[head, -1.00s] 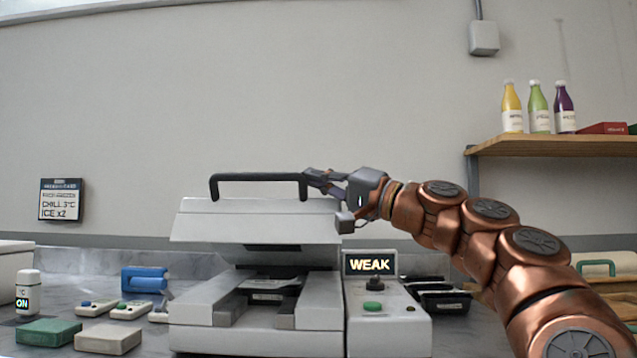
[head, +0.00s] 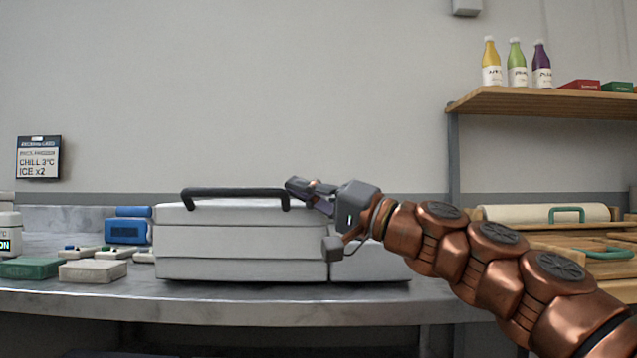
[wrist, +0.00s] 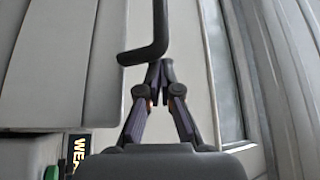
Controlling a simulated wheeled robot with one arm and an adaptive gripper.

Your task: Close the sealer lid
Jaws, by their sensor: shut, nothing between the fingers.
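The sealer (head: 240,269) is a light grey box on the counter. Its lid (head: 243,240) lies down level on the base, and no gap shows between them in the head view. A black bar handle (head: 235,192) runs along the lid's top; its bent end also shows in the wrist view (wrist: 152,45). My gripper (head: 298,188) is at the handle's right end, above the lid, with its fingers (wrist: 160,75) shut and empty right beside the handle's bend. I cannot tell whether they touch it. The sealer's inside is hidden.
Green and pale blocks (head: 93,271), small remotes and a blue device (head: 127,229) lie left of the sealer. A wooden shelf (head: 540,98) with bottles is at the upper right. A lit display (wrist: 77,153) is partly visible in the wrist view.

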